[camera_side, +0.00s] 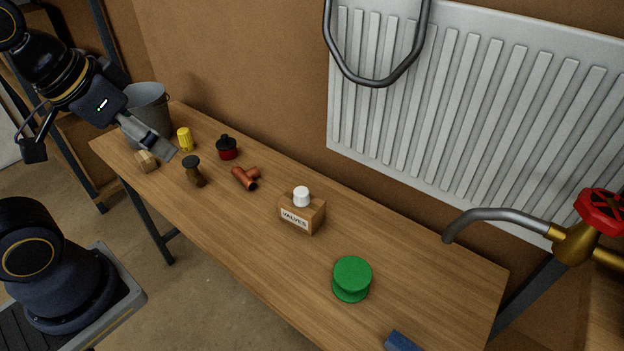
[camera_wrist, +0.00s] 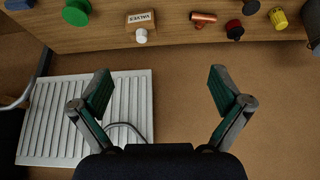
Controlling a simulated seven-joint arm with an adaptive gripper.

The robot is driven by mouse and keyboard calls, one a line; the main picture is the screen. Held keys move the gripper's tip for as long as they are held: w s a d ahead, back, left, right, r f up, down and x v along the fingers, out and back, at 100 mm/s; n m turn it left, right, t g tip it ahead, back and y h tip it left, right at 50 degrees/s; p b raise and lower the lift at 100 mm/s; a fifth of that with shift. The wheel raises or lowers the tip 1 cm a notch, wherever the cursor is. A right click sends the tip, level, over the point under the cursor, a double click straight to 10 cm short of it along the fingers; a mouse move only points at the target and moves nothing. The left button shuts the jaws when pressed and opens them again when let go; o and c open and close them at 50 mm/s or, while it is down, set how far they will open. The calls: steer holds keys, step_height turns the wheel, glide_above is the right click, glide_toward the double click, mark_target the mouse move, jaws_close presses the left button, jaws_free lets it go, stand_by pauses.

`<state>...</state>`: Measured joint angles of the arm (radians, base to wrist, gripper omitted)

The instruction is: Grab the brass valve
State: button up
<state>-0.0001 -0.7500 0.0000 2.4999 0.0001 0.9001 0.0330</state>
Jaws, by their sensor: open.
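A brass-coloured valve body with a red handwheel (camera_side: 575,243) is at the right edge of the side view, by the radiator pipe. A smaller dark brassy piece with a black top (camera_side: 194,171) stands on the bench near the far left; I cannot tell for sure which is the brass valve. A dark round top, probably the smaller piece (camera_wrist: 250,7), is at the wrist view's top edge. My gripper (camera_side: 160,145) is above the bench's left end, left of the smaller piece. In the wrist view my gripper (camera_wrist: 159,88) has its fingers wide apart with nothing between them.
On the bench (camera_side: 240,225) are a yellow cap (camera_side: 184,139), a red-black knob (camera_side: 227,147), a copper tee (camera_side: 246,178), a VALVES block (camera_side: 302,218) with a white knob, and a green spool (camera_side: 351,279). A bucket (camera_side: 148,105) stands behind my gripper. A radiator (camera_side: 480,100) hangs behind.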

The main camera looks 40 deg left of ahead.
steer(key=w+a+r+m+y, duration=0.1)
steer(key=w+a+r+m, duration=0.15)
steer(key=w, duration=0.35)
steer(key=w+a+r+m, duration=0.1)
steer(key=w+a+r, duration=0.2)
steer(key=w, duration=0.2)
steer(key=n+g+h, duration=0.1)
steer(key=n+g, duration=0.1)
steer(key=g, duration=0.4)
glide_above(190, 160)
step_height(190, 160, down, 23)
step_height(190, 160, down, 10)
steer(key=shift+s, duration=0.1)
step_height(190, 160, down, 6)
steer(key=shift+r, duration=0.1)
steer(key=c, duration=1.5)
